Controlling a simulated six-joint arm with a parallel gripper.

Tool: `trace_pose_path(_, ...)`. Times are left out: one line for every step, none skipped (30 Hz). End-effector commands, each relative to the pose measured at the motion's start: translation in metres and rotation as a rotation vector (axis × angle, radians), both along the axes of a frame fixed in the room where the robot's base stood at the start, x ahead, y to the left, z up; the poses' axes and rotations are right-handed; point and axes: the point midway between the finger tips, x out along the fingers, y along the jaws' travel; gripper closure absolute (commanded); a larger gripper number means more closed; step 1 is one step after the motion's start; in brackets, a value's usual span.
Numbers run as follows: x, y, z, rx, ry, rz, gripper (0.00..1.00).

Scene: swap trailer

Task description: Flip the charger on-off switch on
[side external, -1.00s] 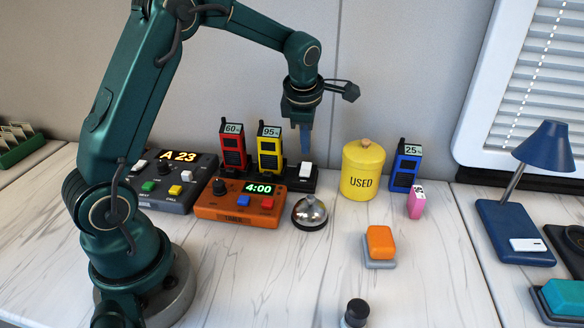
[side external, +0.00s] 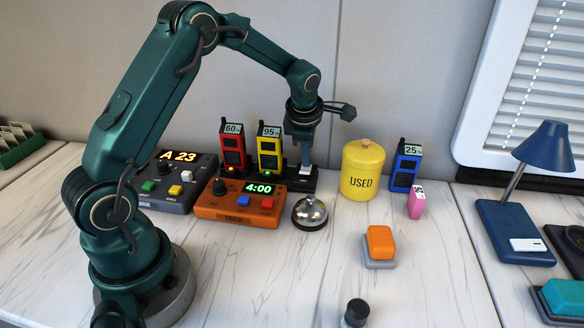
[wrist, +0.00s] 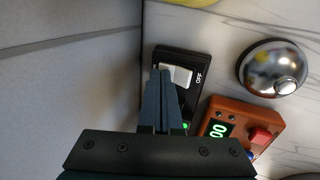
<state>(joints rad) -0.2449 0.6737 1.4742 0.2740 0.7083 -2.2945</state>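The charger (side external: 287,184) is a long black base at the back of the counter. A red radio (side external: 232,148) reading 60% and a yellow radio (side external: 269,150) reading 95% stand in it. Its white switch (wrist: 180,75) is at the right end, with an OFF label beside it in the wrist view. My gripper (side external: 305,166) points down at the switch. In the wrist view its fingers (wrist: 163,74) are together, with the tips at the switch's edge and partly over it. A green glow (wrist: 186,125) shows on the charger beside the fingers.
An orange timer (side external: 240,206) reading 4:00 and a silver bell (side external: 310,212) stand in front of the charger. A dark console (side external: 176,189) is left. A yellow USED canister (side external: 362,172) and a blue radio (side external: 405,166) reading 25% are right. The wall is close behind.

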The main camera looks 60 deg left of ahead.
Motion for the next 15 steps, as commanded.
trace_pose_path(0.000,0.000,-0.001,-0.001,0.002,-0.001,1.00)
trace_pose_path(0.000,0.000,-0.001,-0.001,0.002,-0.001,1.00)
trace_pose_path(-0.001,0.000,-0.001,-0.001,0.002,-0.001,1.00)
trace_pose_path(-0.001,-0.001,-0.001,-0.001,0.002,-0.001,1.00)
trace_pose_path(-0.001,-0.001,-0.001,-0.001,0.002,-0.001,1.00)
trace_pose_path(-0.002,-0.002,-0.001,-0.001,0.002,-0.001,1.00)
trace_pose_path(-0.002,-0.002,-0.001,-0.001,0.003,-0.001,1.00)
trace_pose_path(-0.003,-0.003,-0.001,-0.001,0.004,0.000,1.00)
trace_pose_path(-0.005,-0.004,-0.001,-0.001,0.004,0.000,1.00)
trace_pose_path(-0.005,-0.005,0.000,-0.001,0.004,0.000,1.00)
trace_pose_path(-0.006,-0.006,0.000,-0.001,0.003,-0.001,1.00)
trace_pose_path(-0.008,-0.007,0.000,-0.001,0.003,-0.002,1.00)
trace_pose_path(-0.009,-0.008,0.001,0.000,0.003,-0.002,1.00)
trace_pose_path(-0.009,-0.009,0.001,-0.001,0.002,-0.001,1.00)
trace_pose_path(-0.010,-0.010,0.001,-0.001,0.002,-0.001,1.00)
